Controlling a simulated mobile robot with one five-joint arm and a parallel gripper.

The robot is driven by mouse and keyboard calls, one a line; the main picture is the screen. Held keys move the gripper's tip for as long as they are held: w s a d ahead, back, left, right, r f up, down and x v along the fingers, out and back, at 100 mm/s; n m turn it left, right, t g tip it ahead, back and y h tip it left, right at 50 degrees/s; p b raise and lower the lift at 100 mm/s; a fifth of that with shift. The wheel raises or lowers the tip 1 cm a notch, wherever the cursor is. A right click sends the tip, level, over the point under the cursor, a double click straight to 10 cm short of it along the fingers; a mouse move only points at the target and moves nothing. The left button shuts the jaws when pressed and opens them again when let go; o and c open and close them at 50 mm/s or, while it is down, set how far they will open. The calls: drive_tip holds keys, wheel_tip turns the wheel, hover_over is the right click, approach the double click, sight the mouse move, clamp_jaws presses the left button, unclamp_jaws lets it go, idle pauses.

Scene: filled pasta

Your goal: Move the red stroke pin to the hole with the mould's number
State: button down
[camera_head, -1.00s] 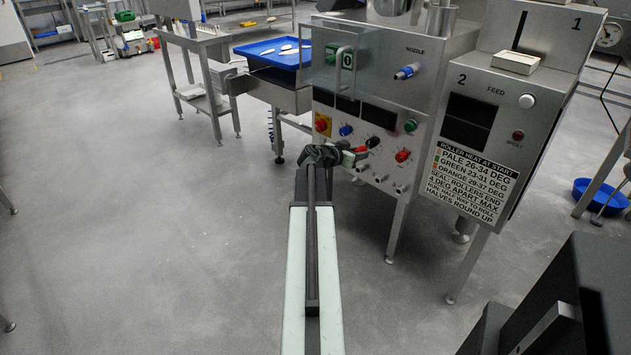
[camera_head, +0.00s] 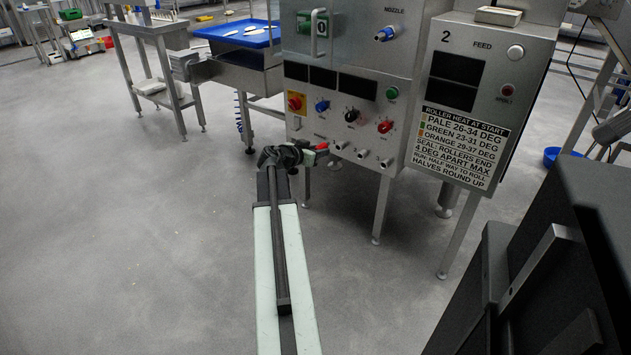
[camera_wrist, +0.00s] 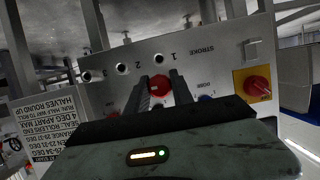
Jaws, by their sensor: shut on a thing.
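My gripper (camera_head: 305,153) is shut on the red stroke pin (camera_wrist: 160,87), held in front of the machine's lower panel. The pin also shows as a red tip in the head view (camera_head: 321,147). In the wrist view, which is upside down, a row of holes runs beside the word STROKE: hole 1 (camera_wrist: 159,58), hole 2 (camera_wrist: 122,69) and a third hole (camera_wrist: 86,76). All three look empty. The pin's head overlaps the panel just below hole 1 in that picture; I cannot tell the gap. A green plate marked 0 (camera_head: 321,28) sits behind the upper clear cover.
A red knob on yellow (camera_wrist: 258,86) is close beside the holes. Blue (camera_head: 322,106), black (camera_head: 352,115) and red (camera_head: 385,126) knobs sit above them. A white label (camera_head: 461,145) hangs at the right. Open floor (camera_head: 130,240) lies left.

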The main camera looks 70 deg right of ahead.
drive_tip(key=shift+a+f+b, duration=0.25)
drive_tip(key=shift+f+b, duration=0.3)
drive_tip(key=shift+f, duration=0.7)
drive_tip(key=shift+a+f+b, duration=0.25)
drive_tip(key=shift+f+b, duration=0.3)
drive_tip(key=shift+f, duration=0.7)
drive_tip(key=shift+s+d, duration=0.25)
drive_tip(key=shift+d, duration=0.65)
drive_tip(key=shift+s+d, duration=0.2)
drive_tip(key=shift+d, duration=0.75)
drive_tip(key=shift+s+d, duration=0.25)
drive_tip(key=shift+d, duration=0.65)
drive_tip(key=shift+s+d, duration=0.2)
drive_tip(key=shift+d, duration=0.7)
drive_tip(key=shift+s+d, duration=0.2)
drive_tip(key=shift+d, duration=0.65)
drive_tip(key=c, duration=0.8)
unclamp_jaws()
drive_tip(key=shift+a, duration=0.1)
drive_tip(key=p+v, duration=0.2)
drive_tip(key=v, duration=0.4)
drive_tip(key=shift+a+r, duration=0.2)
drive_tip(key=shift+a, duration=0.15)
